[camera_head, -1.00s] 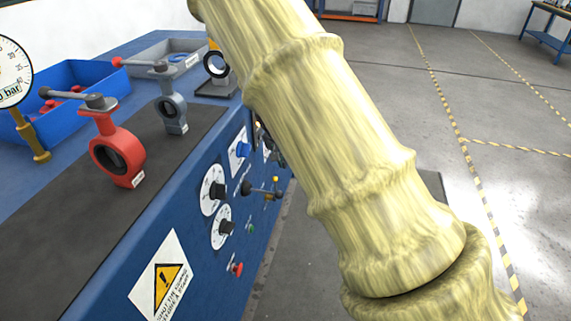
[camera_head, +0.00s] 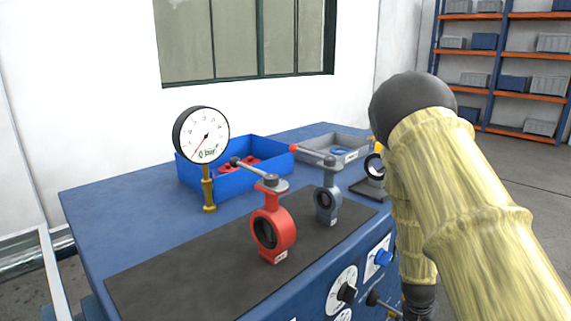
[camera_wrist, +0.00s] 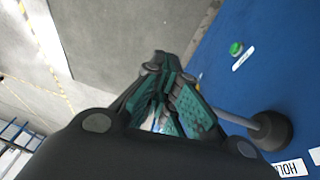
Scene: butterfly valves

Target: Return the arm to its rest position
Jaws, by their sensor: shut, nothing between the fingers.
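My gripper (camera_wrist: 162,95) shows in the wrist view with its green-padded fingers shut and nothing between them. It hangs beside the blue front panel of the bench, with grey floor beyond. In the head view my arm, in a pale yellow sleeve, fills the right side, and the gripper's fingers are not visible there. A red butterfly valve (camera_head: 271,228) and a grey butterfly valve (camera_head: 327,200) stand upright on the bench's dark mat, each with a lever on top.
The blue bench (camera_head: 110,215) carries a pressure gauge (camera_head: 203,136), a blue bin (camera_head: 205,180) and a grey tray (camera_head: 345,157). A dark knob on a shaft (camera_wrist: 270,130) sticks out close to my gripper, near a green button (camera_wrist: 236,48). Open floor lies right of the bench.

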